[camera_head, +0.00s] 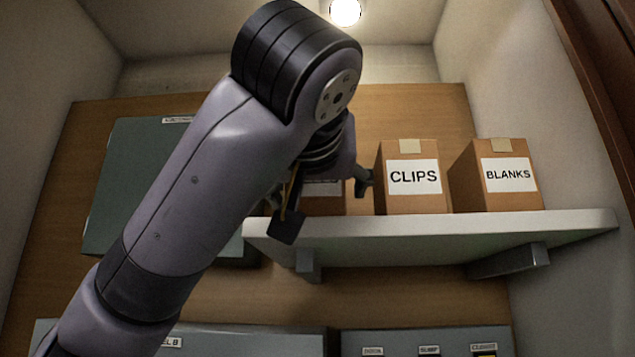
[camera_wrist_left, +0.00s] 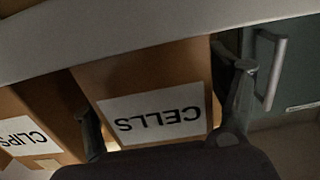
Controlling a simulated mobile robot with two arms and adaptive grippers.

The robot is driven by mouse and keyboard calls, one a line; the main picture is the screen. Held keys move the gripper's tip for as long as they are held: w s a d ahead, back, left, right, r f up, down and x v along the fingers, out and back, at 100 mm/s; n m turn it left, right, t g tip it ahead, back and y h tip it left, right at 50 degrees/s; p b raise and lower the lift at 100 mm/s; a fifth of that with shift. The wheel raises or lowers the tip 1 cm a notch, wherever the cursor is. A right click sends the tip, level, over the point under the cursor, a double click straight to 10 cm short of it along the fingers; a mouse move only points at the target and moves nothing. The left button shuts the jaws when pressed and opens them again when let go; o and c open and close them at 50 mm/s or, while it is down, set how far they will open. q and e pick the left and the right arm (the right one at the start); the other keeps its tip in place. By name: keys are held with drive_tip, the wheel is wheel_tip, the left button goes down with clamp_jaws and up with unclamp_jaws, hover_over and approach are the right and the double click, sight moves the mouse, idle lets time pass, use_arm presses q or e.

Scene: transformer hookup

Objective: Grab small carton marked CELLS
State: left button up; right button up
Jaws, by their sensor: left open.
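The small brown carton marked CELLS (camera_wrist_left: 155,68) fills the middle of the left wrist view, its white label upside down there. In the head view the same carton (camera_head: 323,205) stands on the shelf, mostly hidden behind my left arm and hand. My left gripper (camera_head: 325,200) is open in front of it. In the wrist view the gripper (camera_wrist_left: 157,90) has one finger at each side of the carton. I cannot tell whether the fingers touch it. My right gripper is not in view.
The white shelf (camera_head: 430,232) also bears a CLIPS carton (camera_head: 408,205), close beside the right-hand finger, and a BLANKS carton (camera_head: 508,201) farther right. A grey-green cabinet (camera_head: 135,180) hangs on the wooden back wall at left. Labelled boxes (camera_head: 425,345) show below.

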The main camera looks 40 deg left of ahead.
use_arm(q)
drive_tip(key=shift+s+d, duration=0.15)
drive_tip(key=shift+c, duration=0.4)
drive_tip(key=c, duration=1.2)
drive_tip(key=shift+r, duration=0.15)
drive_tip(key=shift+c, duration=0.2)
drive_tip(key=shift+s+r+b, duration=0.1)
drive_tip(key=shift+r+b, duration=0.05)
drive_tip(key=shift+b, duration=0.2)
drive_tip(key=r, duration=0.6)
drive_tip(key=shift+s+d+r, duration=0.25)
drive_tip(key=shift+s+d, duration=0.05)
drive_tip(key=b+v, duration=0.6)
drive_tip(key=v, duration=1.2)
drive_tip(key=shift+s, duration=0.35)
